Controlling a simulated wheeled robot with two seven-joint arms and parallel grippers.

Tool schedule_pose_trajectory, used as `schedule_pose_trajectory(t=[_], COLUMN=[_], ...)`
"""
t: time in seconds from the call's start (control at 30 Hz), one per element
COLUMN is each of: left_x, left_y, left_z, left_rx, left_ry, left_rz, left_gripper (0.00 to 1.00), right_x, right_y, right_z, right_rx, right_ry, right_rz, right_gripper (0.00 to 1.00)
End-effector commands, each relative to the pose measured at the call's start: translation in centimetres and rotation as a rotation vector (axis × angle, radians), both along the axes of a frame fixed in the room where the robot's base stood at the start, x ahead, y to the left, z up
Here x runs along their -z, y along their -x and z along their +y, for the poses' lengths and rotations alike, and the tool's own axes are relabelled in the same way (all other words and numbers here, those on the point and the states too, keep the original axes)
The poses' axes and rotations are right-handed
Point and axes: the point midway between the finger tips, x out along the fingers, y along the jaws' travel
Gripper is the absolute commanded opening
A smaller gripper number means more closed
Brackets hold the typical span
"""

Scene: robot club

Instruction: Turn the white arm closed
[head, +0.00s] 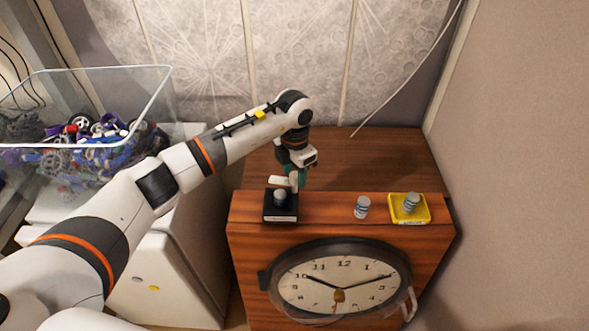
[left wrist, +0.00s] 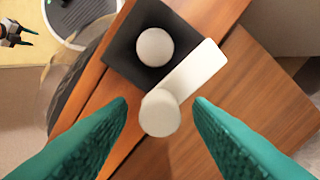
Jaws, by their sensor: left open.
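The white arm (left wrist: 185,87) is a flat lever with a round white post at its near end, beside a black square base (left wrist: 122,45) with a pale round knob. In the head view the white arm (head: 279,181) shows just behind the knob on the black base (head: 281,211). My left gripper (left wrist: 160,103) is open, its teal fingers on either side of the round post, with visible gaps. In the head view the left gripper (head: 296,178) points down beside the base. My right gripper (left wrist: 27,36) shows small at the top left of the wrist view, its fingers apart.
The base stands on a wooden cabinet (head: 340,208) with a clock (head: 340,279) on its front. A small grey striped cylinder (head: 362,207) and a yellow tray (head: 421,211) holding another stand to the right. A clear bin (head: 85,151) of parts is at the left.

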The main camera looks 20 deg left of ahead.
Motion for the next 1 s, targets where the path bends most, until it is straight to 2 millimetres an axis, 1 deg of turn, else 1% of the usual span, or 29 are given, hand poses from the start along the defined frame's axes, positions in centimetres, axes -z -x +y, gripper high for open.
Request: schedule_pose_trajectory(t=[0.17,0.2,0.47,0.77,1.0], left_x=[0.05,0.04,0.00,0.01,0.09], left_y=[0.00,0.00,-0.01,-0.03,-0.03], left_z=[0.00,0.00,0.01,0.03,0.09], left_rx=[0.000,0.000,0.000,-0.036,-0.170], left_ry=[0.000,0.000,0.000,-0.001,-0.002], left_rz=[0.000,0.000,0.000,-0.001,-0.001], left_gripper=[0.47,0.45,0.02,0.02,0.02], right_x=[0.04,0.04,0.04,0.22,0.76], right_y=[0.09,0.09,0.13,0.15,0.16], right_z=[0.32,0.40,0.50,0.46,0.26], right_rx=[0.002,0.002,0.002,0.001,0.001], right_ry=[-0.004,-0.005,-0.006,-0.006,-0.003], right_rz=[0.002,0.002,0.002,0.003,0.003], right_gripper=[0.51,0.51,0.51,0.51,0.51])
